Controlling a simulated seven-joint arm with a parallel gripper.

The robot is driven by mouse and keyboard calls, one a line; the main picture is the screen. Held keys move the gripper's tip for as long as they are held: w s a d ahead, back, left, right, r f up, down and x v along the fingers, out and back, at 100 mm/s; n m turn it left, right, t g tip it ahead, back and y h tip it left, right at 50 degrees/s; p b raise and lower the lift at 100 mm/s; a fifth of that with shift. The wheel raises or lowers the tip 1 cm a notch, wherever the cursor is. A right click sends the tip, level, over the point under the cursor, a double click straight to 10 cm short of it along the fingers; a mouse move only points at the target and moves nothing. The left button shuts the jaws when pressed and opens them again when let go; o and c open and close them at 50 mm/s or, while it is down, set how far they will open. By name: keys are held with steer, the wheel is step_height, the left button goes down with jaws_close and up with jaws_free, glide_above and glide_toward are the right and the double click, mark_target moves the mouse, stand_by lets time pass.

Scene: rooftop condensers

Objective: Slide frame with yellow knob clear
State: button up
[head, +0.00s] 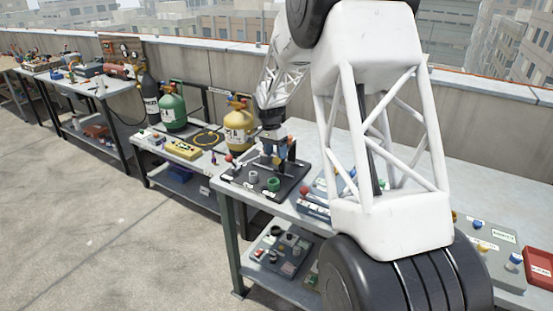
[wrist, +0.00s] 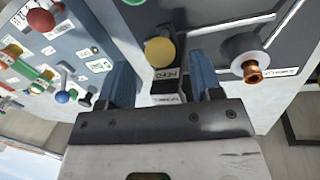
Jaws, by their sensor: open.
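In the wrist view a round yellow knob (wrist: 160,52) stands on a dark board (wrist: 195,14), with a small label beside it. My gripper (wrist: 163,76) is open, its two blue fingers apart on either side of the knob's near side. I cannot tell whether either finger touches the knob. The frame under the knob is mostly hidden, so its outline is unclear. In the head view my gripper (head: 279,153) is low over the dark board (head: 240,186) on the grey bench; the yellow knob is not clear there.
A copper-tipped round fitting (wrist: 250,58) stands right of the knob, near metal rods. A grey panel (wrist: 72,48) with red, green and blue knobs lies left. In the head view a green cup (head: 273,184) stands on the board; a yellow gas cylinder (head: 238,130) stands behind.

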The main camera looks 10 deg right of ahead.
steer(key=shift+s+d+f, duration=0.1)
steer(key=shift+s+f, duration=0.05)
steer(key=shift+f, duration=0.55)
steer(key=shift+s+d+f, duration=0.1)
steer(key=shift+f, duration=0.6)
